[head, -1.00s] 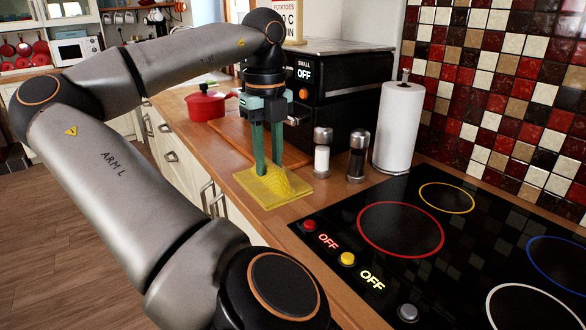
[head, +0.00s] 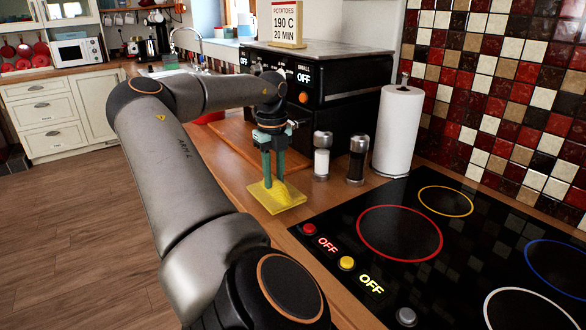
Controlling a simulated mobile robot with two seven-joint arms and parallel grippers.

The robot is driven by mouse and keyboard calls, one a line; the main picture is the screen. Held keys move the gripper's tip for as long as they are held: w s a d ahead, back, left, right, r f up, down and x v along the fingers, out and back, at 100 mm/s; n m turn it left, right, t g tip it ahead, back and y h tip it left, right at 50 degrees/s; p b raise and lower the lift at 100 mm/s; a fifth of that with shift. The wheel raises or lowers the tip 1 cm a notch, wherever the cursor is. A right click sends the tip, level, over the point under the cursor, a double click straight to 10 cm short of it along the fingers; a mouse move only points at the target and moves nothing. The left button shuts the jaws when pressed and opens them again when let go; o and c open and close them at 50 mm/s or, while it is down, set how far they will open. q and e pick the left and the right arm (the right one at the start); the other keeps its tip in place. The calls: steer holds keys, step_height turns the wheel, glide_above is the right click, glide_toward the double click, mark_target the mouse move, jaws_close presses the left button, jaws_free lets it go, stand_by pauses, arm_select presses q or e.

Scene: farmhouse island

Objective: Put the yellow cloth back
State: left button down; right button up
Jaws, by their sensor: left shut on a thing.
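The yellow cloth (head: 287,200) is at the wooden counter's front edge, left of the cooktop. It has a flat part and a raised, bunched part between the fingers. My left gripper (head: 273,182) points down with its green fingers shut on the cloth. I cannot tell whether the cloth touches the counter or hangs just above it. My right gripper is not in view.
A salt shaker (head: 321,161), a pepper shaker (head: 357,160) and a paper towel roll (head: 398,130) stand behind the cloth. The black cooktop (head: 470,260) lies to the right. A black oven (head: 335,85) and a wooden board (head: 238,140) are farther back.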

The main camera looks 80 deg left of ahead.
mark_target(274, 178)
arm_select(q)
steer(key=shift+d+f, duration=0.1)
steer(key=shift+f, duration=1)
steer(key=shift+f, duration=0.15)
steer(key=c, duration=0.7)
jaws_free()
steer(key=shift+o, duration=0.2)
step_height(274, 178, up, 12)
steer(key=p, duration=0.1)
steer(key=shift+r, duration=0.2)
